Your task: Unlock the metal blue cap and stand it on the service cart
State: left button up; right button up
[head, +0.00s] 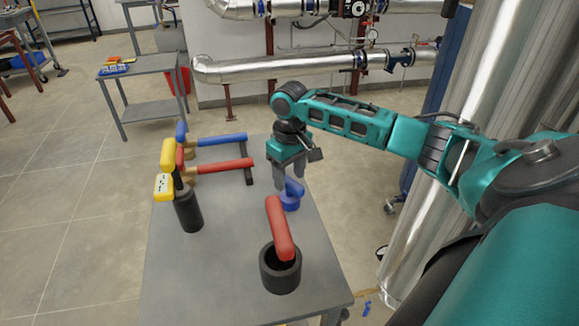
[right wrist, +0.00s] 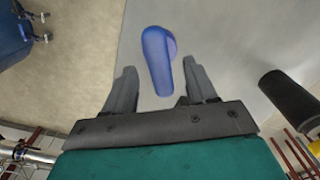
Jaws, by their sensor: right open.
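A blue cap (head: 290,203) with a raised blue handle sits near the right edge of a grey table (head: 215,270). My right gripper (head: 290,182) is just above it, pointing down, with its fingers apart. In the right wrist view the blue cap (right wrist: 157,55) shows between and beyond the two open fingers, and I cannot tell whether they touch it. The fingers partly hide the cap in the head view. My left gripper is in neither view. A grey two-shelf cart (head: 152,66) stands at the back left; I cannot tell if it is the service cart.
A black cup with a red handle (head: 280,233) stands at the table's front right. A black cylinder (head: 188,211) with a yellow-topped tool stands at the left. Red (head: 222,165) and blue (head: 222,139) handled bars lie behind. The table's front left is clear.

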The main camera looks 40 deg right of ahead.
notch_tip(320, 180, up, 12)
jog(key=shift+r, duration=0.15)
jog(key=shift+s, duration=0.1)
dwell(0.3)
